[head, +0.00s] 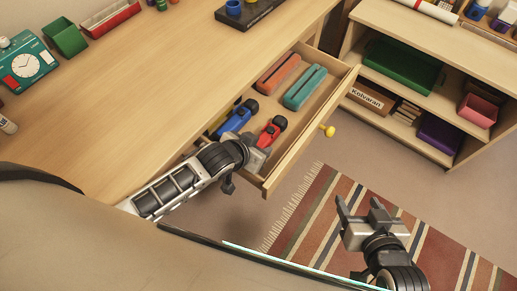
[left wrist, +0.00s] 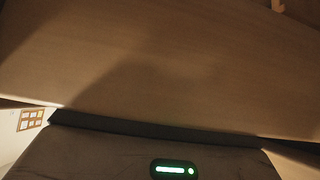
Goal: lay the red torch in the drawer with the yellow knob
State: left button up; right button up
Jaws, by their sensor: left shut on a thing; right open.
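The drawer with the yellow knob (head: 328,131) is pulled out from under the desk; its front panel (head: 305,142) shows in the head view. The red torch (head: 268,133), with a black head, is at the near end of the drawer. My left gripper (head: 260,148) reaches over the drawer's near side and is shut on the red torch. I cannot tell whether the torch touches the drawer floor. My right gripper (head: 368,209) is open and empty above the striped rug. The left wrist view shows neither torch nor fingers.
A blue torch (head: 234,118) lies beside the red one. An orange case (head: 278,73) and a teal case (head: 304,88) lie farther back in the drawer. The desk top (head: 190,80) adjoins the drawer. A shelf unit (head: 410,130) stands at the right.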

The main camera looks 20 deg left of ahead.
pick_arm(q)
jog(key=shift+r, duration=0.1)
jog(key=o, duration=1.1)
jog(key=s+a+r+t+p, duration=0.1)
jog(key=s+r, duration=0.2)
jog(key=s, duration=0.2)
jog(key=s+a+r+n+t+p, duration=0.1)
jog(key=s+a+r, duration=0.1)
jog(key=s, duration=0.4)
jog(key=shift+r, duration=0.8)
